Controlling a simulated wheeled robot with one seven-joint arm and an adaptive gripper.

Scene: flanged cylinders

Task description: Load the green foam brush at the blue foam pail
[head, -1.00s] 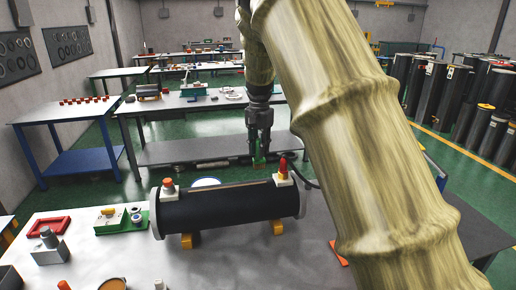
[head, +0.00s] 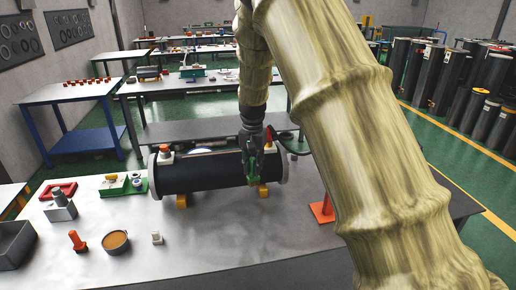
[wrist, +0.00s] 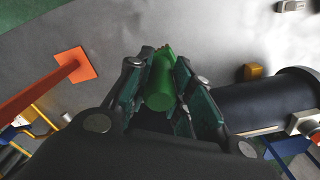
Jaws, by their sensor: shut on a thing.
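My gripper (head: 253,172) is shut on the green brush (wrist: 161,85), whose green cylindrical body shows between the fingers in the wrist view. In the head view the gripper points down in front of the right part of the black flanged cylinder (head: 200,177) and covers some of it. In the wrist view the cylinder (wrist: 265,105) lies to the right of the fingers, apart from the brush. A pale round thing with a bluish edge (head: 201,151) shows just behind the cylinder, mostly hidden; I cannot tell whether it is the blue foam pail.
The cylinder rests on yellow blocks (head: 182,201) on a grey table (head: 240,235). An orange stand (head: 321,212) is to the right. At left are a red frame (head: 58,190), an orange-topped piece (head: 77,241) and a round tan dish (head: 116,242). The table front is mostly clear.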

